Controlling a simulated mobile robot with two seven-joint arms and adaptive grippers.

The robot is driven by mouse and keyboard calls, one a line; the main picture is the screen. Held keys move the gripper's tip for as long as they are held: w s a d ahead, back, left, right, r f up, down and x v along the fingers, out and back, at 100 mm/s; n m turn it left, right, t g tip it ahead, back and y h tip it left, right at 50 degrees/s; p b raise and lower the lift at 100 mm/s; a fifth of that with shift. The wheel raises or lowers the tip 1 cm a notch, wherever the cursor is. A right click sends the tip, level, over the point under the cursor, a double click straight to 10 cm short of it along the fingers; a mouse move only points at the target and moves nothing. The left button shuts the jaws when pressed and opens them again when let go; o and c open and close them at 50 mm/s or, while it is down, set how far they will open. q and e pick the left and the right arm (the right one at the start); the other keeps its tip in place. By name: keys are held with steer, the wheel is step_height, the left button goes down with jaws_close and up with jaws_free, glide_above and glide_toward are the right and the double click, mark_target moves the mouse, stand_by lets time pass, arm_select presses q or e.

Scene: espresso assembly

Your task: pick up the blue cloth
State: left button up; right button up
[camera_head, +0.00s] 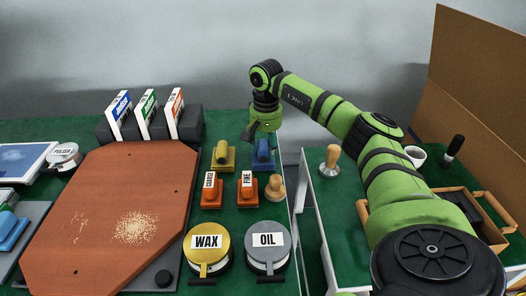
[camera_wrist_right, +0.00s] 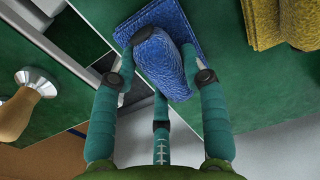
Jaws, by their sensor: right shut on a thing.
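The blue cloth (camera_head: 263,158) lies folded on the green table near its right edge, behind the orange block marked FINE. In the right wrist view the blue cloth (camera_wrist_right: 163,62) shows as a flat folded base with a raised roll. My right gripper (camera_wrist_right: 158,68) has its teal fingers on both sides of the raised roll and is shut on it. The cloth's flat part still looks close to the green surface. In the head view my right gripper (camera_head: 250,134) is small and partly hidden by its wrist. My left gripper is not in view.
A yellow cloth (camera_head: 223,156) lies just left of the blue one. Orange blocks (camera_head: 212,191), a wooden knob (camera_head: 275,188) and the WAX (camera_head: 207,248) and OIL (camera_head: 267,246) tins stand in front. A gap separates the right table, with a wooden-handled tamper (camera_head: 329,160).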

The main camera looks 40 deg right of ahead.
steer(key=shift+r, duration=0.4)
steer(key=r, duration=0.3)
steer(key=shift+s+d+r, duration=0.1)
steer(key=shift+s+r, duration=0.2)
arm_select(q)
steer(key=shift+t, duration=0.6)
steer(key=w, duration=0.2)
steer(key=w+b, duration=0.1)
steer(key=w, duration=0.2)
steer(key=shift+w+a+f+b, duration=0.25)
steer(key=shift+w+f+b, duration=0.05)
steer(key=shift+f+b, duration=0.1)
arm_select(e)
steer(key=s+r, duration=0.2)
steer(key=s, duration=0.1)
steer(key=s+r, duration=0.2)
steer(key=s, duration=0.2)
steer(key=s+r, duration=0.2)
steer(key=s, duration=0.2)
steer(key=shift+a+r, duration=0.2)
steer(key=shift+r, duration=0.1)
steer(key=o, duration=0.6)
steer(key=shift+c, duration=0.2)
steer(key=c, duration=0.5)
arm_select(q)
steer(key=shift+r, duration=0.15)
arm_select(e)
steer(key=shift+o, duration=0.2)
steer(key=shift+a, duration=0.1)
